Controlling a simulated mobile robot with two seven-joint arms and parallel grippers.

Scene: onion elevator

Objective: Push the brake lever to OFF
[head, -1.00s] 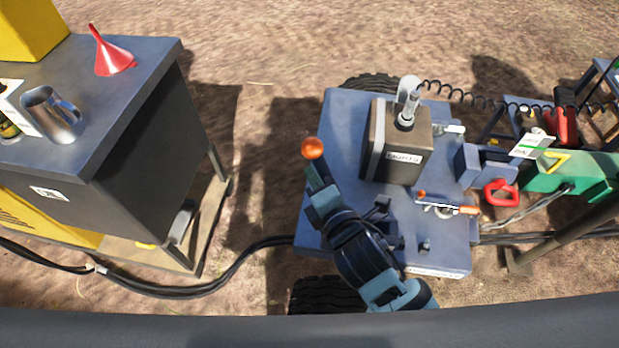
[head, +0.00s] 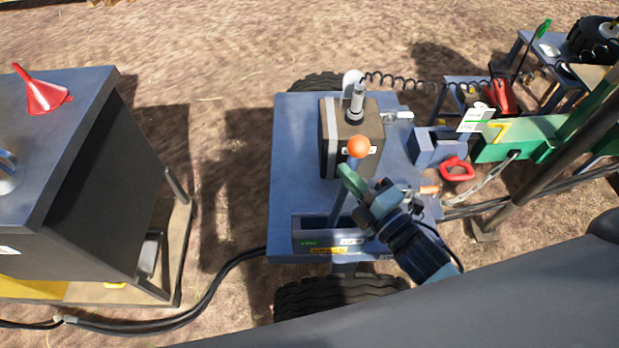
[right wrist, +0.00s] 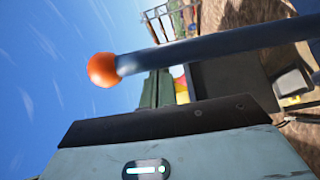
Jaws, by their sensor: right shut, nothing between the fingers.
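The brake lever (head: 342,203) is a dark shaft with an orange ball knob (head: 358,146), rising from a slotted box (head: 303,234) on the near edge of the blue cart. It leans to the right in the head view. Small labels on the box are too small to read. My right gripper (head: 352,181) is shut and empty, just right of the lever's upper shaft; contact is unclear. In the right wrist view the lever's shaft (right wrist: 215,48) and orange knob (right wrist: 102,69) cross above the gripper body. My left gripper is out of view.
A red handle (head: 457,169) and green beam (head: 520,138) lie to the right.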

